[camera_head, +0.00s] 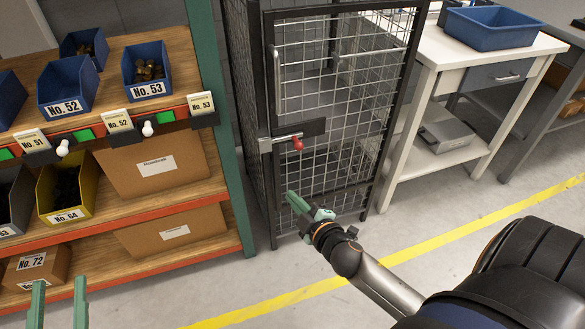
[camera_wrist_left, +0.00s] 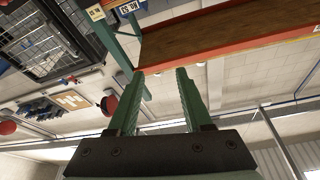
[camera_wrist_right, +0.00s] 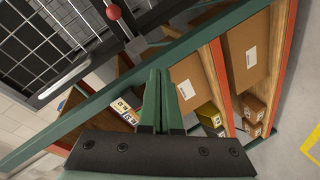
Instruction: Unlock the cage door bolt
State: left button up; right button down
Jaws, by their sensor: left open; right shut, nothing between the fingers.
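The cage door (camera_head: 340,75) is a dark-framed wire mesh panel that looks closed. Its bolt (camera_head: 280,138) is a silver bar lying across the left frame post, with a red knob (camera_head: 297,144) at its right end. My right gripper (camera_head: 292,196) is shut and empty, below the knob and apart from it. In the right wrist view, the shut fingers (camera_wrist_right: 157,80) point up the picture, with the red knob (camera_wrist_right: 113,12) beyond them at upper left. My left gripper (camera_head: 60,290) is open and empty at the bottom left, far from the bolt; its fingers show in the left wrist view (camera_wrist_left: 160,85).
A shelf rack with a green post (camera_head: 222,110) stands left of the cage, holding blue bins (camera_head: 68,85) and cardboard boxes (camera_head: 155,165). A white workbench (camera_head: 425,50) stands right of the cage. The floor before the cage is clear, with a yellow line (camera_head: 420,250).

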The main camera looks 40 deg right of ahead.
pick_arm(q)
jog(key=s+d+r+m+t+h+b, duration=0.1)
jog(key=s+r+m+t+h+b, duration=0.1)
jog(key=s+r+m+h+b, duration=0.3)
jog(key=s+m+h+b, duration=0.1)
jog(key=s+h+b, duration=0.1)
jog(key=h, duration=0.1)
jog(key=shift+d+r+b, duration=0.2)
jog(key=shift+d+b, duration=0.15)
jog(key=shift+b, duration=0.05)
pick_arm(e)
jog(key=w+d+r+n+t, duration=0.1)
jog(key=w+d+n+t, duration=0.2)
jog(key=w+d+n, duration=0.1)
jog(key=shift+w+h, duration=0.4)
jog(key=shift+w, duration=0.35)
jog(key=shift+w+d, duration=0.1)
